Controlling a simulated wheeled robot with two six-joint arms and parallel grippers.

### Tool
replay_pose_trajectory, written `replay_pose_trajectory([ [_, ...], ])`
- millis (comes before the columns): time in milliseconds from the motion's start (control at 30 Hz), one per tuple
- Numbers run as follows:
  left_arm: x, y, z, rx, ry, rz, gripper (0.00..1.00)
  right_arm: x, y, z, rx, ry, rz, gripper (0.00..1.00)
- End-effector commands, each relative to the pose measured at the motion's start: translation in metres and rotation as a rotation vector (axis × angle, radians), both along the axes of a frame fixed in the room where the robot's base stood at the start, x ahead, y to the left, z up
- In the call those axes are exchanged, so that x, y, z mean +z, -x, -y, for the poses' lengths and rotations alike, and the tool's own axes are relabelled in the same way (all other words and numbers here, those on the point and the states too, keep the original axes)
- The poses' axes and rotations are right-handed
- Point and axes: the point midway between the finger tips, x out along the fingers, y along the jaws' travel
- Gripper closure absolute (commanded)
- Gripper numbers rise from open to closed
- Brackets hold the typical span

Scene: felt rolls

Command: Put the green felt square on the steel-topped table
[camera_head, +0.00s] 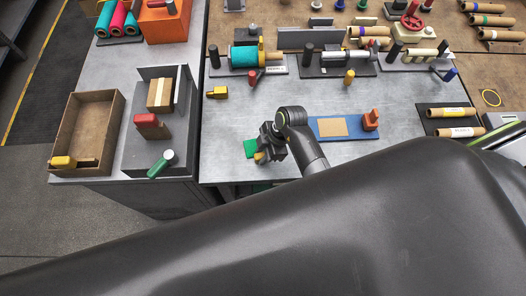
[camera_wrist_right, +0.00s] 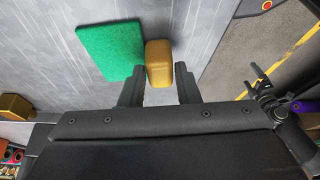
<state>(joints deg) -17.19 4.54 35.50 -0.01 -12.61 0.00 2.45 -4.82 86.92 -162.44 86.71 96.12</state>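The green felt square (camera_head: 250,148) lies flat on the grey steel-looking tabletop (camera_head: 225,120), near its front edge. In the right wrist view the green square (camera_wrist_right: 110,50) is at upper left, beside a yellow-brown block (camera_wrist_right: 159,63). My right gripper (camera_head: 264,149) is low over this spot in the head view, partly covering the block. In the right wrist view my right gripper (camera_wrist_right: 161,80) has its two fingers apart, with the block in front of and between them. Whether a finger touches the block or felt is unclear.
A blue board (camera_head: 336,138) with a tan square (camera_head: 327,126) and an orange block (camera_head: 371,119) lies right of my right gripper. A yellow block (camera_head: 218,92) lies behind. Tools and rolls line the back. A side table at left holds a brown tray (camera_head: 69,123).

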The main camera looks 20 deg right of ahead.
Motion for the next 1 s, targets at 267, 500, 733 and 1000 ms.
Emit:
replay_pose_trajectory([
  [267,0.0002,0.0,-0.0005,0.0,-0.001,0.0,0.0,0.0004,-0.0002,0.0001,0.0,0.0,0.0,0.65],
  [500,0.0034,-0.0001,-0.0006,0.0,-0.001,0.0,0.0,0.0012,0.001,-0.0001,0.0,0.0,0.0,0.65],
  [733,0.0083,-0.0002,-0.0007,0.0,-0.001,0.0,0.0,0.0014,0.0033,-0.0004,0.0,0.0,0.0,0.65],
  [1000,0.0089,-0.0002,-0.0007,0.0,-0.001,0.001,0.0,0.0002,0.0041,-0.0004,0.0,0.0,0.0,0.65],
])
